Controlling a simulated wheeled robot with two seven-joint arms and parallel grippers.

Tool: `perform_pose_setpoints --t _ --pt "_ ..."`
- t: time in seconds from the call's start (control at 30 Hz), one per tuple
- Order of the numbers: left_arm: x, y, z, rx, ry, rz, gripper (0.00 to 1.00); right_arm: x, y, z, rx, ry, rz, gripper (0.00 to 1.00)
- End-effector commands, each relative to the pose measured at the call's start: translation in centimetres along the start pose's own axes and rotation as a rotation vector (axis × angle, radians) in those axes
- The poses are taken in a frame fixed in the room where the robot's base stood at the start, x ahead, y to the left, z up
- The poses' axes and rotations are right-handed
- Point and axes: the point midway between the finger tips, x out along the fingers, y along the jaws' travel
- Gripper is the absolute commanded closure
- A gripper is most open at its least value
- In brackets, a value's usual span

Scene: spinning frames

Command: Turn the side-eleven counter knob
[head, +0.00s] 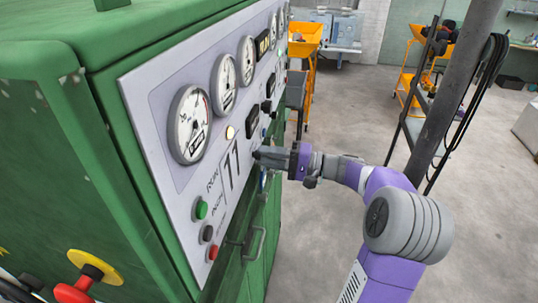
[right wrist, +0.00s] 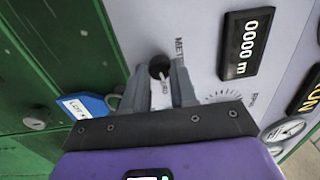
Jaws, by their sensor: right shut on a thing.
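The counter knob (right wrist: 159,67) is a small dark round knob on the pale panel, under lettering that begins "MET". In the right wrist view the counter display (right wrist: 246,43) beside it reads "0000 m". My right gripper (right wrist: 160,80) is shut on the knob, one finger on each side, partly hiding it and the lettering. In the head view my right gripper (head: 259,155) reaches the panel (head: 160,95) from the right, just beside the large number 11 (head: 231,168); the knob is hidden there. My left gripper is not in view.
Round gauges (head: 190,124) line the panel's top. A green button (head: 201,209) and red button (head: 212,253) sit lower, above a handle (head: 256,243). A red-and-yellow switch (head: 90,273) juts from the green cabinet's near side.

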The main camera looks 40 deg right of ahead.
Motion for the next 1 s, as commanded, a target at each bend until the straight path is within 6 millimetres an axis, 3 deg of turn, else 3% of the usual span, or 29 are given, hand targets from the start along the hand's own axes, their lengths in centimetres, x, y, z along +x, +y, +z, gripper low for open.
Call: perform_pose_setpoints --t 0.33,0.87,0.9,1.0 --pt "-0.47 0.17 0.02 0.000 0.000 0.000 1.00 0.04 -0.09 0.01 0.140 0.005 -0.003 1.00" --pt "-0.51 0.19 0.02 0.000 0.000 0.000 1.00 0.00 -0.04 0.00 0.165 0.007 -0.003 1.00" --pt "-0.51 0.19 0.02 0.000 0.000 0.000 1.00 0.00 -0.04 0.00 0.165 0.007 -0.003 0.72" --pt "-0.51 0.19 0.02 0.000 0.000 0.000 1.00 0.00 -0.03 0.01 0.165 0.007 -0.003 0.56"
